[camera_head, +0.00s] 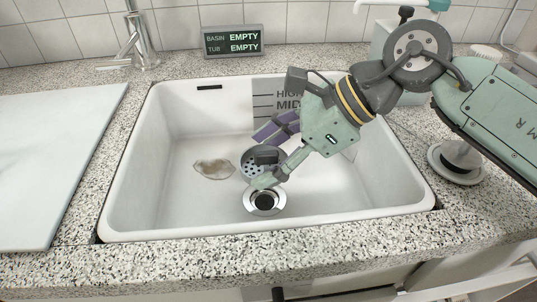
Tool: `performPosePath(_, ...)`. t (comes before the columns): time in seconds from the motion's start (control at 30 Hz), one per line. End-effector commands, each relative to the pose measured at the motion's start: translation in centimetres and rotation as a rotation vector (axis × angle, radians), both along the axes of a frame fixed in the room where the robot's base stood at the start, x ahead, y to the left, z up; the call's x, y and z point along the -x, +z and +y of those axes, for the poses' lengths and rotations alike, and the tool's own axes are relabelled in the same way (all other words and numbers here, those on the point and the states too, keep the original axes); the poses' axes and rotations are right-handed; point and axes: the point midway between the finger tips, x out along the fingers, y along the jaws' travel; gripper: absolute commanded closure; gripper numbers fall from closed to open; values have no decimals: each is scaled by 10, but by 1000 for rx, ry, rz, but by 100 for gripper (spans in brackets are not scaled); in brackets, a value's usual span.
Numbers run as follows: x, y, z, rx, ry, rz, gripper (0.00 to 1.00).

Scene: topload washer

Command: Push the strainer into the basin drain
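The strainer (248,168) is a round grey perforated disc with a dark block-like knob (266,155). It shows just behind the drain (264,202), which is a shiny ring with a dark hole in the basin floor. The strainer is apart from the hole; I cannot tell whether it touches the floor. My gripper (266,154) reaches in from the right. Its fingers are spread wide, one purple behind the knob and one pale green in front of it. The green finger covers the strainer's front right part and the drain's back edge. Contact with the knob is unclear.
The white basin (170,130) has a brown patch (213,169) on its floor, left of the strainer. A faucet (139,40) and a display reading EMPTY (233,41) stand behind. A white board (55,160) lies left. A round plunger-like item (459,160) stands right.

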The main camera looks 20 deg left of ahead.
Motion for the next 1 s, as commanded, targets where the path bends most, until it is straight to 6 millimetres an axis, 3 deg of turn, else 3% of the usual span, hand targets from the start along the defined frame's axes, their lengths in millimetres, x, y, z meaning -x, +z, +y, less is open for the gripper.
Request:
performPosePath(0.2, 0, -26, 0, 0, 1, -1, 64)
performPosePath(0.5, 0, -50, 0, 0, 2, -1, 64)
performPosePath(1.0, 0, -52, 0, 0, 1, -1, 64)
